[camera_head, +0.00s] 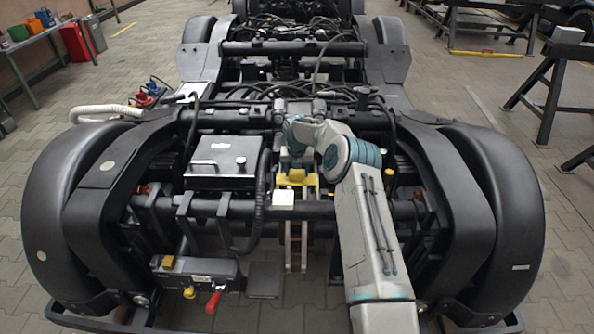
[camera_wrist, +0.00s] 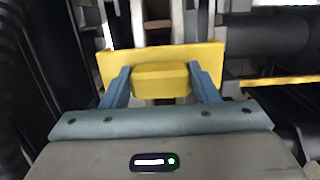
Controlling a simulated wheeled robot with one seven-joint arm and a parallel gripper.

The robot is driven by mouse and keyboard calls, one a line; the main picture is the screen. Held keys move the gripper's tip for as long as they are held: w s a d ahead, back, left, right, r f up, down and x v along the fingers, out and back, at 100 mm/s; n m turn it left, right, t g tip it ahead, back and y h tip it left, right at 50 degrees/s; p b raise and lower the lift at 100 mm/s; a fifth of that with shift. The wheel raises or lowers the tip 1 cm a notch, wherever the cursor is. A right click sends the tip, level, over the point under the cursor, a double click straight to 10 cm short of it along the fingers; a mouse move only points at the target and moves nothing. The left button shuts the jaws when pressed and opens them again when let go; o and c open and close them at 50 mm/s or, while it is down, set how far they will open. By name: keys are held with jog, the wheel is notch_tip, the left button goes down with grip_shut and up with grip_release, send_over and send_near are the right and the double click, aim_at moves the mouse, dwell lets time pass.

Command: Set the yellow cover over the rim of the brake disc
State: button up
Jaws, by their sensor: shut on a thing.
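The yellow cover (camera_head: 297,181) is in the middle of the bogie, just above the brake disc (camera_head: 294,245), whose narrow edge shows upright below it. My gripper (camera_wrist: 160,80) is shut on the raised block of the yellow cover (camera_wrist: 118,64), one finger on each side. In the wrist view, part of what looks like the brake disc (camera_wrist: 158,14) shows beyond the cover. The cover hides the rim beneath it, so I cannot tell whether it touches the rim or sits around it.
A black box (camera_head: 222,160) with a handle stands left of the cover, with a thick black hose (camera_head: 262,190) between. A small white block (camera_head: 283,199) is close at the cover's front left. Dark frame bars and wheels (camera_head: 75,215) surround the spot.

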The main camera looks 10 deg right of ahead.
aim_at(297, 179)
jog(key=shift+f+b, duration=1.45)
jog(key=shift+f, duration=0.85)
jog(key=o, duration=1.1)
jog(key=shift+o, duration=0.2)
jog(key=shift+r, duration=0.1)
jog(key=s+a+r+m+p, duration=0.1)
jog(key=s+r+m+p, duration=0.3)
jog(key=r, duration=0.9)
jog(key=s+a+r+m+p, duration=0.15)
jog(key=s+r, duration=0.35)
jog(key=r, duration=0.9)
jog(key=s+r+m+h+p, duration=0.1)
jog(key=s+r+m+p, duration=0.2)
jog(key=s+r+m, duration=0.9)
jog(key=s+d+r+m+p, duration=0.1)
jog(key=s+r+m+p, duration=0.1)
jog(key=s+m, duration=0.6)
jog(key=s+d+r+m+t+y+p, duration=0.1)
jog(key=s+m+p, duration=0.3)
jog(key=s, duration=1.5)
jog(key=r+m, duration=0.1)
jog(key=m, duration=0.3)
jog(key=shift+s+d+r, duration=0.15)
jog(key=shift+s+r, duration=0.1)
jog(key=shift+s, duration=0.15)
